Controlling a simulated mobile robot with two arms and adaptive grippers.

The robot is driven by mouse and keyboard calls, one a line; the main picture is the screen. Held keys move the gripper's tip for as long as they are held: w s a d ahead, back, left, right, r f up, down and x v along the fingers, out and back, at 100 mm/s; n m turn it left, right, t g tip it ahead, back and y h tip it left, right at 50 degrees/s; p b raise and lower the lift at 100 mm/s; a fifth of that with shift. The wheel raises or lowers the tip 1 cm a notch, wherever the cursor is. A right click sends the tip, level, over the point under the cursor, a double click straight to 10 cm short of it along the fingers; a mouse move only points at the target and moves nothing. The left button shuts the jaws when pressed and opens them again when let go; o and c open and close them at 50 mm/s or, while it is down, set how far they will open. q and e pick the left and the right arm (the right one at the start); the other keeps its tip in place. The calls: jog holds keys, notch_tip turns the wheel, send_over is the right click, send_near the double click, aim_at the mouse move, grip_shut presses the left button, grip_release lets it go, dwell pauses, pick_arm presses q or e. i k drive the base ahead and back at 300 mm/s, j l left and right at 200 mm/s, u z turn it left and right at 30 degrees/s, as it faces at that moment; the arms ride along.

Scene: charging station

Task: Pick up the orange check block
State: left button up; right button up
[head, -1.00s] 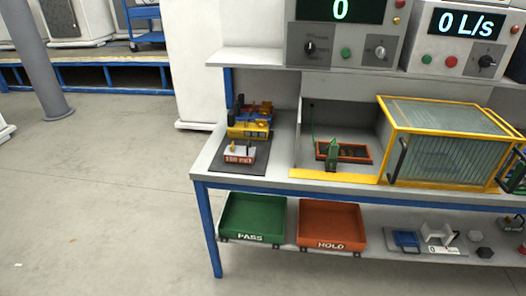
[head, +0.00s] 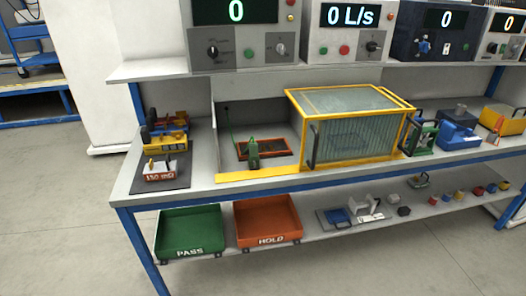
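A block with an orange-red front marked "150 mΩ" (head: 160,176) and a pale top sits at the near end of a dark mat (head: 182,180) on the left of the bench. It looks like the orange check block, but I cannot be sure. A yellow block (head: 165,144) and a blue block with dark upright parts stand behind it on the mat, partly overlapping. Several small red, yellow and blue pieces (head: 478,191) lie on the lower shelf at the right, too small to make out. Neither of my grippers is in view.
An orange-framed tray with a green clamp (head: 252,152) stands in an open grey bay. A yellow-framed clear enclosure (head: 350,128) is right of it. Green PASS (head: 187,250) and orange HOLD (head: 268,241) bins sit on the lower shelf. Open floor lies at the left front.

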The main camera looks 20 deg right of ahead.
aim_at(165, 170)
jog(key=i+l+u, duration=0.25)
jog(key=u, duration=0.15)
jog(key=i+l+u, duration=0.2)
jog(key=l+u, duration=0.2)
jog(key=i+l+u, duration=0.2)
jog(key=u, duration=0.2)
jog(key=k+l, duration=0.05)
jog(key=l, duration=0.05)
